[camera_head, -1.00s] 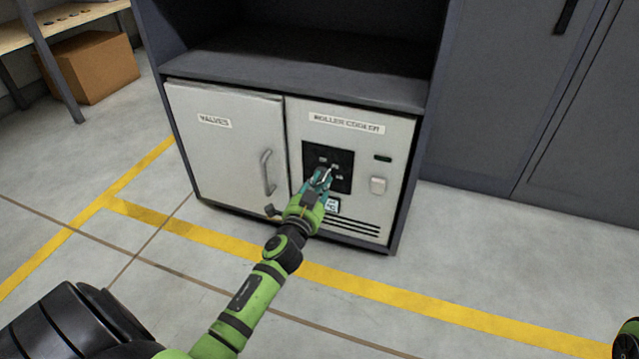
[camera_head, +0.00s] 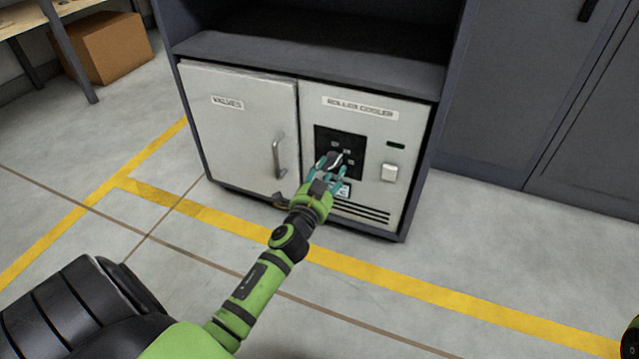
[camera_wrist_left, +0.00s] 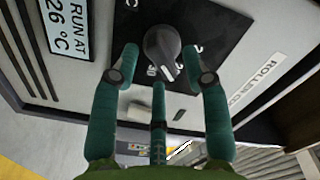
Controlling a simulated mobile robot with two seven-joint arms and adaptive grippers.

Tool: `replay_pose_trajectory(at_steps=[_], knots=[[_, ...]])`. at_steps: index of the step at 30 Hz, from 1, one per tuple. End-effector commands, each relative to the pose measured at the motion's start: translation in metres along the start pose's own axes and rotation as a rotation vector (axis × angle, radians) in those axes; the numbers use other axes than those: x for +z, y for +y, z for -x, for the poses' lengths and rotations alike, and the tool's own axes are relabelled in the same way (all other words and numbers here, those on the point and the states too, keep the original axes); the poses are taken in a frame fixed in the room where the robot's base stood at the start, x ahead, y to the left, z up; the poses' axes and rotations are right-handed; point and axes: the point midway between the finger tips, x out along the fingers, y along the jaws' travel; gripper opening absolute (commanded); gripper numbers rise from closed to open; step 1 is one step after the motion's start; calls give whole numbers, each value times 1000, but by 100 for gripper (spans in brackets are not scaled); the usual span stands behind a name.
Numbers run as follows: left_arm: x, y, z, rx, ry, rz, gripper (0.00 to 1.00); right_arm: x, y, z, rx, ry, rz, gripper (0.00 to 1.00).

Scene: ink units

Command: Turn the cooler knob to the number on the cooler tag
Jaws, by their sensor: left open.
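The cooler knob (camera_wrist_left: 162,48) is a dark round knob with a white pointer line, on a black dial plate (camera_head: 325,138) of the roller cooler panel. My right gripper is not clearly in view.
A white switch (camera_head: 390,172) sits right of the dial, with vent slots (camera_head: 362,211) below. The valves door (camera_head: 235,125) with its handle (camera_head: 279,156) is at the left. An open shelf (camera_head: 310,62) lies above. The floor in front is clear.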

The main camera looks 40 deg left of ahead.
Motion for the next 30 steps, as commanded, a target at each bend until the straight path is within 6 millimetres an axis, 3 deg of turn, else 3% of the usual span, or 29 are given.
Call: replay_pose_trajectory(at_steps=[9, 15, 30], knots=[[1, 1, 69, 2, -5, 3, 46, -1, 0, -1, -3, 3, 0, 0], [0, 1, 96, 1, -3, 2, 46, -1, -1, -1, -4, 4, 0, 0], [0, 0, 104, 0, -1, 0, 46, -1, -1, -1, -4, 5, 0, 0]])
